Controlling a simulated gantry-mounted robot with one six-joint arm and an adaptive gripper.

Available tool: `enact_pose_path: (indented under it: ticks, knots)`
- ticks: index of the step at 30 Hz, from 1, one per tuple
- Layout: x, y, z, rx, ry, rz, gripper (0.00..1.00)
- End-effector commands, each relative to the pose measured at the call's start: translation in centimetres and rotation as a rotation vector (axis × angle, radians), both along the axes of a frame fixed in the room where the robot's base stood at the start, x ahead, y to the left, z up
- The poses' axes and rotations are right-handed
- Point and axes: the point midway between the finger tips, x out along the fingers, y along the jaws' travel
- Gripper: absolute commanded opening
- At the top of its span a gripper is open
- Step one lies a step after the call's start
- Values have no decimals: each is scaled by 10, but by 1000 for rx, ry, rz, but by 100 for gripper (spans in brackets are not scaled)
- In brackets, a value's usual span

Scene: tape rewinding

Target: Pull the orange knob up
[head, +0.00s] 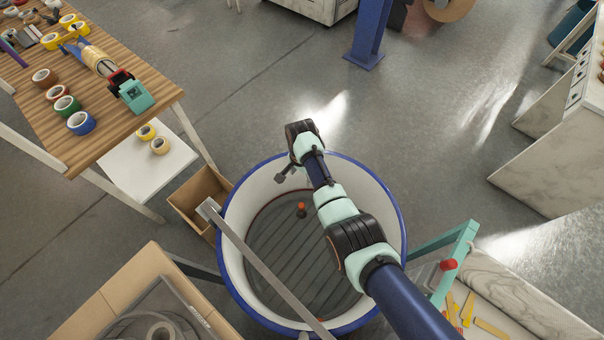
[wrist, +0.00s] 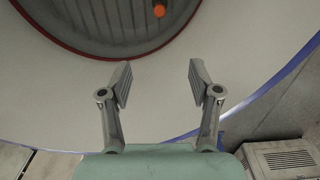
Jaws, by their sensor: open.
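The orange knob (head: 301,206) stands on the dark ribbed floor inside a round white tub (head: 388,238) with a blue rim. In the wrist view the knob (wrist: 159,11) is at the top edge, beyond my fingertips and partly cut off by the frame. My gripper (wrist: 158,82) is open and empty, with its two fingers spread apart. In the head view my gripper (head: 284,178) is over the far left part of the tub, apart from the knob. How high it is above the tub floor is hard to tell.
A grey metal bar (head: 262,262) crosses the tub from its left rim to the front. A cardboard box (head: 200,192) stands left of the tub. A wooden table (head: 92,150) with tape rolls is at upper left. A teal frame (head: 452,262) stands at the right.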

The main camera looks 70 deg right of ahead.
Motion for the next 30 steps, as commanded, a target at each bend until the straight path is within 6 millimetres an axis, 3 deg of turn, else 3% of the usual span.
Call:
enact_pose_path:
  ticks: [1, 3, 30]
  knots:
    - [0, 0, -25, 0, 1, 0, 62]
    - [0, 0, -43, 0, 0, 1, 62]
    - [0, 0, -255, -1, -1, 1, 62]
